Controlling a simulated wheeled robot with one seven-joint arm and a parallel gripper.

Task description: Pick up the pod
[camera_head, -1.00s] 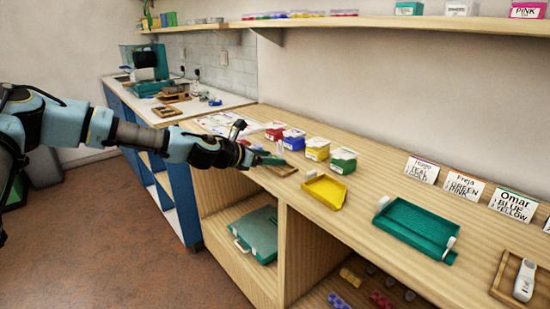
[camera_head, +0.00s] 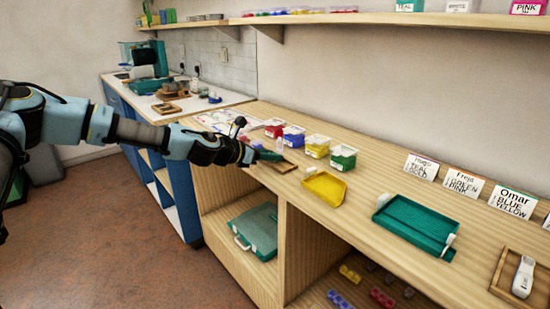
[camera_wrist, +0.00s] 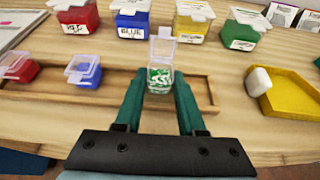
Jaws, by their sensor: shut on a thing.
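The pod (camera_wrist: 160,78) is a small clear container with an open lid and green and white contents. It sits between the two fingers of my gripper (camera_wrist: 160,85), which is shut on it, in the wrist view. The pod is over or in a shallow wooden tray (camera_wrist: 220,92); I cannot tell whether it touches the tray. In the head view my gripper (camera_head: 268,155) is at the left part of the wooden counter, and the pod is too small to make out clearly there.
Red, blue, yellow and green lidded boxes (camera_head: 343,157) stand behind the tray. Small red (camera_wrist: 18,68) and blue (camera_wrist: 83,70) pods are at its left. A yellow scoop tray (camera_head: 324,188) and a teal tray (camera_head: 415,224) lie to the right, with name cards (camera_head: 464,184) behind.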

